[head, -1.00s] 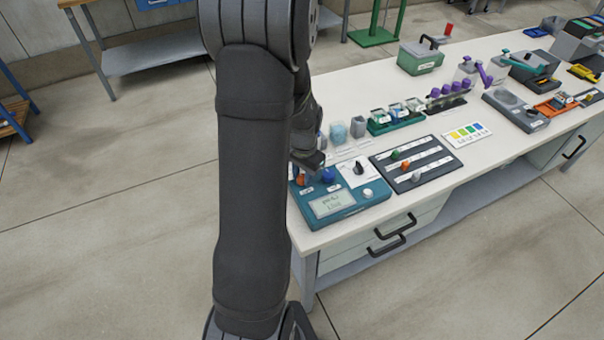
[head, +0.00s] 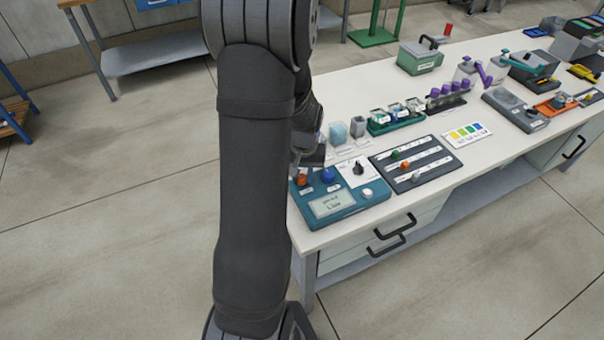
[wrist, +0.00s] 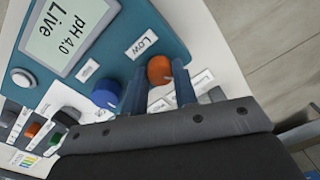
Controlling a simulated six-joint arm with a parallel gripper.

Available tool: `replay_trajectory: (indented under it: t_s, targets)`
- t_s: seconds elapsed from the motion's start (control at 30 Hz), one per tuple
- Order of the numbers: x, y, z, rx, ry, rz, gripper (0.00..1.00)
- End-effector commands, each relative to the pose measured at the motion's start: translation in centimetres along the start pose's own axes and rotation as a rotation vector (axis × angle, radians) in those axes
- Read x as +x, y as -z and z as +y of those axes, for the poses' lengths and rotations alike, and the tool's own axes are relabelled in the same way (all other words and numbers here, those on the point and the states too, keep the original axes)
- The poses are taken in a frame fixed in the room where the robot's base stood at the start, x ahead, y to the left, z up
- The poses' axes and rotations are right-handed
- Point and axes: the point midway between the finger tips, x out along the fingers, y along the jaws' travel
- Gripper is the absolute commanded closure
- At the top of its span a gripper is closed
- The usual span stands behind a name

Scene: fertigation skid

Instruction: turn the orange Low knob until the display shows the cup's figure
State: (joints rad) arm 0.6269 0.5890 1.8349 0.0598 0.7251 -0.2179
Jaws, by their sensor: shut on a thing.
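The orange Low knob (wrist: 159,69) sits on the teal meter box beside its "LOW" label, and it also shows in the head view (head: 301,180). My gripper (wrist: 160,76) is shut on the orange knob, one blue finger on each side of it. The display (wrist: 62,33) reads "pH 4.0" and "Live" in the wrist view; in the head view its text (head: 331,204) is too small to read surely. Small cups, one light blue (head: 338,133) and one grey (head: 358,127), stand behind the meter; I cannot read any figure on them.
A blue knob (wrist: 105,93) is close beside the orange one. A white round button (wrist: 22,78) and a black knob (head: 358,168) are also on or beside the meter. A dark slider panel (head: 415,162) lies to the right. The bench's front edge is close.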

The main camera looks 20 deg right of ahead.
Motion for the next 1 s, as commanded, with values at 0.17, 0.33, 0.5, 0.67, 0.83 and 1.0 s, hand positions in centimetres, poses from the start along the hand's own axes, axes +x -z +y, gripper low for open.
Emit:
replay_trajectory:
  t_s: [0.17,0.33,0.5,0.67,0.83,1.0]
  targets:
    - [0.03,-0.04,-0.01,-0.028,0.000,-0.003,0.96]
    - [0.03,-0.05,-0.01,-0.033,0.000,-0.003,0.96]
    - [0.03,-0.05,-0.01,-0.032,0.000,-0.003,0.96]
    - [0.03,-0.05,-0.01,-0.032,0.000,-0.003,0.52]
    - [0.02,-0.03,0.00,-0.031,0.000,-0.002,0.52]
    - [-0.23,0.01,0.00,-0.031,0.000,-0.001,0.52]
